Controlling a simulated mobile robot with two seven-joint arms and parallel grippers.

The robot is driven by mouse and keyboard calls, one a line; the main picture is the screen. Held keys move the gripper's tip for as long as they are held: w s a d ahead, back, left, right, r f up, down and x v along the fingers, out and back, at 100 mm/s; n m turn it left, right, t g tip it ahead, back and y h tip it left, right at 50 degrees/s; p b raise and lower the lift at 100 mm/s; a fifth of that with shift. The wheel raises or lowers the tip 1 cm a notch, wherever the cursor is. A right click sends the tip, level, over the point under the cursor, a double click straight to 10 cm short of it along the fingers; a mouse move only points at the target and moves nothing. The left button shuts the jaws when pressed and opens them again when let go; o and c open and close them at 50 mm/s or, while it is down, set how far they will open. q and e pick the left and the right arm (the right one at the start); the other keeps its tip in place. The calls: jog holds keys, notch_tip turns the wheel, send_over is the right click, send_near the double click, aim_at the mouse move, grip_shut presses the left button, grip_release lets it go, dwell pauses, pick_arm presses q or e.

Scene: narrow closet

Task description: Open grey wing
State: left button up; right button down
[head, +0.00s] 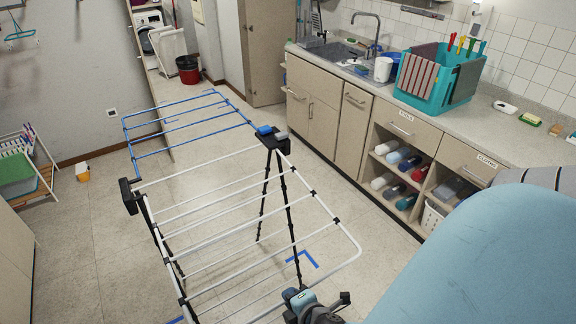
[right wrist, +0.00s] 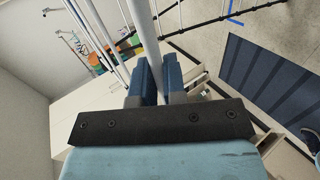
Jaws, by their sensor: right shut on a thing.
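The drying rack (head: 222,205) stands in the middle of the floor on black legs. Its blue wing (head: 190,122) spreads out at the far end. The pale grey-white bars (head: 345,232) extend toward me from the black hubs, with a rounded near right corner. My right gripper (head: 302,298) is low at the near end of these bars, partly cut off by the frame's bottom edge. In the right wrist view, my right gripper (right wrist: 156,82) is shut on a pale tube (right wrist: 145,35) of the rack, which runs between its blue fingers. My left gripper is not in view.
A counter with drawers (head: 400,125) and a sink runs along the right. A teal bin (head: 436,80) with cloths stands on it. Blue corner marks (head: 303,258) lie on the floor beneath the rack. Floor is free at left (head: 90,240). A small rack (head: 28,165) stands far left.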

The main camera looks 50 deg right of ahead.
notch_tip(320, 180, up, 9)
jog(key=shift+s+f+p, duration=0.1)
jog(key=shift+p, duration=0.6)
jog(key=c, duration=1.2)
grip_release()
jog(key=shift+c, duration=0.2)
